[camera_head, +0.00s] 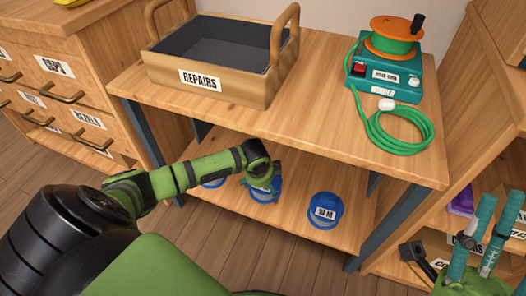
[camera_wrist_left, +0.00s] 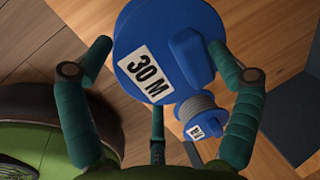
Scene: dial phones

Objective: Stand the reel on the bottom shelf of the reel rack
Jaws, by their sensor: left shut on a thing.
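A blue reel with a white "30 M" label (camera_wrist_left: 148,76) is between the teal fingers of my left gripper (camera_wrist_left: 160,75), which is shut on it. In the head view this gripper (camera_head: 262,172) is at the lower shelf (camera_head: 290,238) of the wooden bench, and the held reel (camera_head: 264,194) is partly hidden by it. I cannot tell whether the reel touches the shelf. Another labelled blue reel (camera_head: 325,211) stands to its right on that shelf. A third blue item (camera_head: 213,182) shows behind my arm. My right gripper (camera_head: 498,215) looks open and empty at the right.
The bench top (camera_head: 320,95) holds a "REPAIRS" tray (camera_head: 215,88) and a teal winder (camera_head: 385,80) with an orange spool and green hose. A labelled drawer unit (camera_head: 60,75) is at the left. Wooden shelving (camera_head: 485,90) is at the right. The bench's grey legs flank the lower shelf.

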